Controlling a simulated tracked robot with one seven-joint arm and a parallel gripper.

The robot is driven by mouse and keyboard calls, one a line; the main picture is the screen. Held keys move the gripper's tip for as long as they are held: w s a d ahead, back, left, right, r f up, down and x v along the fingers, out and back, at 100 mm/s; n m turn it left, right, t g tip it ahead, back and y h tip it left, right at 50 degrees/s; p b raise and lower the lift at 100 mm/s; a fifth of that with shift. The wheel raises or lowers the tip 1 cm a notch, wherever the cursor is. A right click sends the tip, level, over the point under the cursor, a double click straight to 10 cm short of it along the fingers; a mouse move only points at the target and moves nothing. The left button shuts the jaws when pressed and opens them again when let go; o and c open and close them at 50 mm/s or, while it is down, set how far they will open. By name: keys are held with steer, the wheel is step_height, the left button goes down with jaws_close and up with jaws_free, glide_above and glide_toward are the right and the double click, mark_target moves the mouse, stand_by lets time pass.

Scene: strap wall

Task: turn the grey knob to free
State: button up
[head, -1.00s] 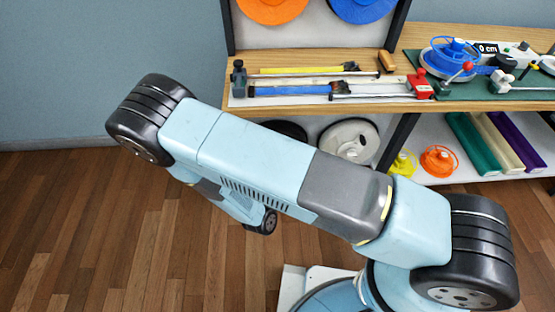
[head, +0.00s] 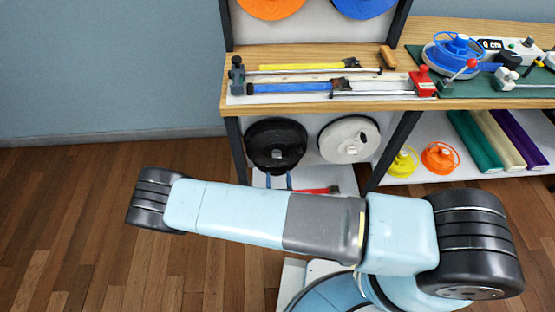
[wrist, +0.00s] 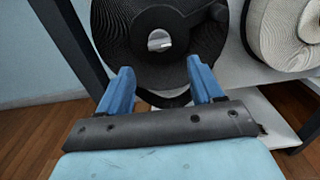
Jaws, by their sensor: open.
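A black strap reel (head: 262,134) hangs upright on the lower panel under the bench; it also fills the top of the wrist view (wrist: 115,30). A small grey knob (wrist: 159,41) with a pale bar sits at its hub, and shows small in the head view (head: 276,154). Which setting it is at cannot be told. My gripper (wrist: 160,67) is open, with its two blue fingers apart below the knob in the wrist view and nothing between them. In the head view only the fingers (head: 279,180) show, below the reel.
A white strap reel (head: 337,146) hangs right of the black one. A black upright post (wrist: 68,38) stands left of my gripper. A red-ended object (head: 318,190) lies below the reels. Tools and reels crowd the bench top (head: 405,104). The floor at left is clear.

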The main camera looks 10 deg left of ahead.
mark_target(277, 155)
steer(key=x, duration=0.8)
steer(key=shift+w, duration=0.35)
steer(key=shift+c, duration=0.5)
steer(key=c, duration=1)
steer(key=shift+o, duration=0.2)
steer(key=shift+n, duration=0.3)
steer(key=n, duration=1.7)
steer(key=shift+s+a, duration=0.1)
steer(key=shift+a, duration=0.05)
steer(key=shift+n, duration=0.3)
